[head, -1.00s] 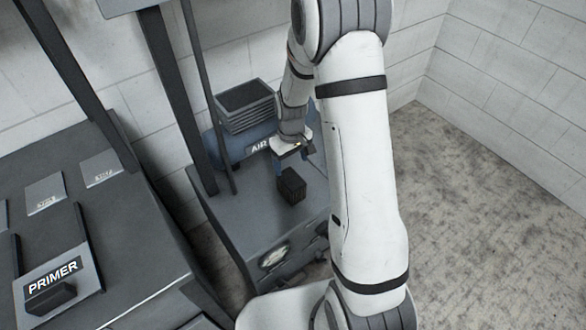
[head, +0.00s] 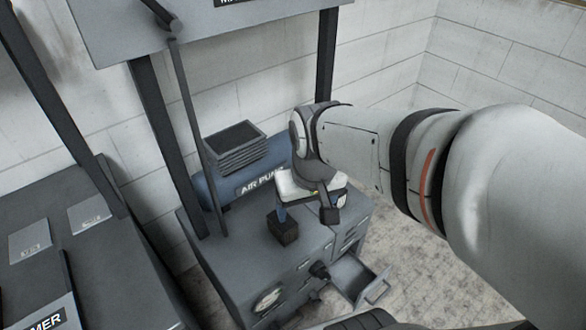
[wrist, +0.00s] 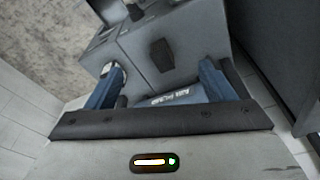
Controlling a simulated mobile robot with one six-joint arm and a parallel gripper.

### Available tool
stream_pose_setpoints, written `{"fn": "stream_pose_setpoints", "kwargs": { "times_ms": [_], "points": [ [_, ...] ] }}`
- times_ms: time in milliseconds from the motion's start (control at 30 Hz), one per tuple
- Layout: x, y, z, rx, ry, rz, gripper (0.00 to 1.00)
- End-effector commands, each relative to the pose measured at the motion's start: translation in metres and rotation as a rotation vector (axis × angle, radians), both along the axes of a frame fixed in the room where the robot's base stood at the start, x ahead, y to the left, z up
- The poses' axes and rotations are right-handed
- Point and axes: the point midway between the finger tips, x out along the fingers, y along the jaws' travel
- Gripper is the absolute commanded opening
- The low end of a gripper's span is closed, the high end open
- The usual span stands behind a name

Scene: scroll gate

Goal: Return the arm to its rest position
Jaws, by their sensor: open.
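My gripper (head: 304,206) hangs above the grey cabinet on the right side of the head view, in front of the blue air pump (head: 240,188). Its jaws are apart with nothing held between them. In the wrist view the two blue fingers (wrist: 158,88) stand wide apart. A small dark block (head: 284,228) is on the cabinet top, just left of and below my gripper; it also shows in the wrist view (wrist: 161,55) beyond the fingers. My white arm reaches in from the right of the head view.
The grey cabinet (head: 240,262) has a dial (head: 268,298), a dark knob (head: 319,270) and a pulled-out drawer (head: 362,284). Dark posts (head: 165,150) and a thin rod rise at its left. The floor at right is open.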

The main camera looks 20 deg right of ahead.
Motion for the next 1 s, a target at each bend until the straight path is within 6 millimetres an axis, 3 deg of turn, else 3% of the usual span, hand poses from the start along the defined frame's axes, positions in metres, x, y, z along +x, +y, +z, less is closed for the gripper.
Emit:
{"fn": "stream_pose_setpoints", "kwargs": {
  "times_ms": [133, 467, 567, 800, 900, 1000],
  "points": [
    [-0.015, -0.006, 0.004, 0.004, -0.011, -0.024, 0.76],
    [-0.016, -0.006, 0.005, 0.005, -0.012, -0.026, 0.76],
    [-0.016, -0.006, 0.015, 0.004, -0.015, -0.025, 0.76],
    [-0.019, -0.006, 0.066, 0.001, -0.033, -0.022, 0.75],
    [-0.020, -0.006, 0.076, 0.000, -0.039, -0.021, 0.67],
    [-0.020, -0.006, 0.074, 0.000, -0.041, -0.021, 0.59]
  ]
}}
